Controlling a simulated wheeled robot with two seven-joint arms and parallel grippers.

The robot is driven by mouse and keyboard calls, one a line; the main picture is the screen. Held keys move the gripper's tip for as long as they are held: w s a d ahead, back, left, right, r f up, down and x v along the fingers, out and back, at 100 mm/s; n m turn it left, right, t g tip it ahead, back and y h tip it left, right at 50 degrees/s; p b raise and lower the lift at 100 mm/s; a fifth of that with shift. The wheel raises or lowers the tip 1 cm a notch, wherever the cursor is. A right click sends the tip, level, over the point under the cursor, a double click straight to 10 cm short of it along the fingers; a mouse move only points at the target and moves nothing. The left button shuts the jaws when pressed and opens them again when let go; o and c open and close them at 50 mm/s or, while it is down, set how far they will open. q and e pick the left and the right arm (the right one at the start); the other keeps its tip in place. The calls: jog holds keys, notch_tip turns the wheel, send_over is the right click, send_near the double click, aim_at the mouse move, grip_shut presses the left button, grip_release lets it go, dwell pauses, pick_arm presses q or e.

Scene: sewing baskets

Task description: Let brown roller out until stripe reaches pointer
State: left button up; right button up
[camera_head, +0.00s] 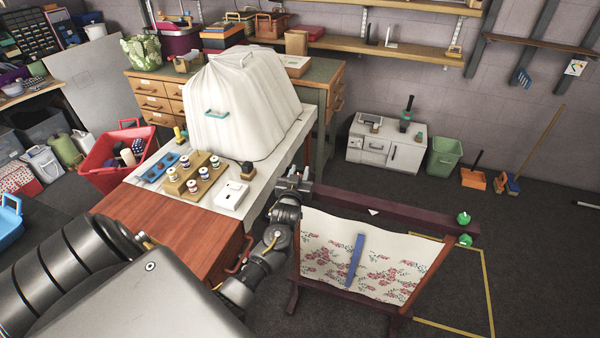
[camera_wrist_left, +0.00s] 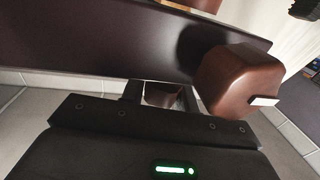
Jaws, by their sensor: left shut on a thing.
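A dark frame (camera_head: 418,219) holds a hanging floral cloth (camera_head: 325,255). A blue stripe (camera_head: 355,262) slants down the cloth. A white pointer (camera_head: 374,212) sits on the frame's top beam, with the stripe's upper end below it and slightly left, apart. My left gripper (camera_head: 293,184) is at the beam's left end. In the left wrist view its jaws (camera_wrist_left: 160,94) are shut on a dark brown part, mostly hidden, probably a knob. Beside them is a free brown knob (camera_wrist_left: 238,78) with a white mark. My right gripper is not in view.
Two green knobs (camera_head: 463,218) are at the frame's right end. A wooden cabinet (camera_head: 165,235) and a worktop with spools and a white-covered machine (camera_head: 240,100) stand left of the frame. Yellow floor tape (camera_head: 488,290) runs at the right.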

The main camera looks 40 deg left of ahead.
pick_arm(q)
jog(key=shift+n+g+y, duration=0.5)
jog(key=shift+n+y, duration=0.2)
jog(key=shift+y, duration=0.3)
jog(key=shift+s+a, duration=0.1)
jog(key=o, duration=1)
jog(key=shift+s+d+f, duration=0.15)
jog(key=shift+s+d, duration=0.15)
jog(key=shift+s, duration=0.1)
jog(key=b+v, duration=0.2)
jog(key=v, duration=0.7)
jog(key=shift+s+d, duration=0.25)
jog(key=shift+d, duration=0.05)
